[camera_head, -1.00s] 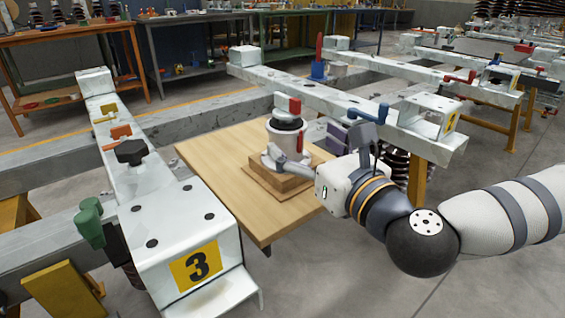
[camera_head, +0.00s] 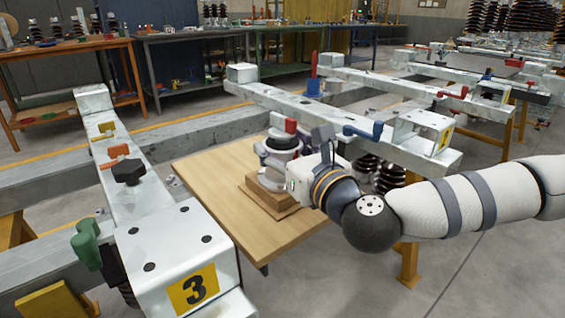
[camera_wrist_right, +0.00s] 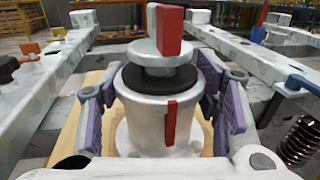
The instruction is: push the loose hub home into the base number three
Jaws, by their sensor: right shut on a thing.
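The loose hub (camera_head: 281,130), a pale disc with a red upright fin, stands on top of a silver cylindrical base (camera_head: 285,156). In the right wrist view the hub (camera_wrist_right: 152,50) rests on a short stem above the black ring (camera_wrist_right: 160,80) of the base (camera_wrist_right: 145,120), with its disc clear of the ring. A red stripe runs down the base, roughly below the red fin. My right gripper (camera_wrist_right: 158,88) has purple-padded fingers on both sides of the base and is shut on it. My left gripper is out of view.
The base stands on a wooden block (camera_head: 268,197) on a wooden board (camera_head: 225,172). A long pale beam marked 3 (camera_head: 170,242) runs along the left, with green, black and orange knobs. Another beam (camera_head: 275,98) with a blue handle passes behind the base. Bare board lies left of the block.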

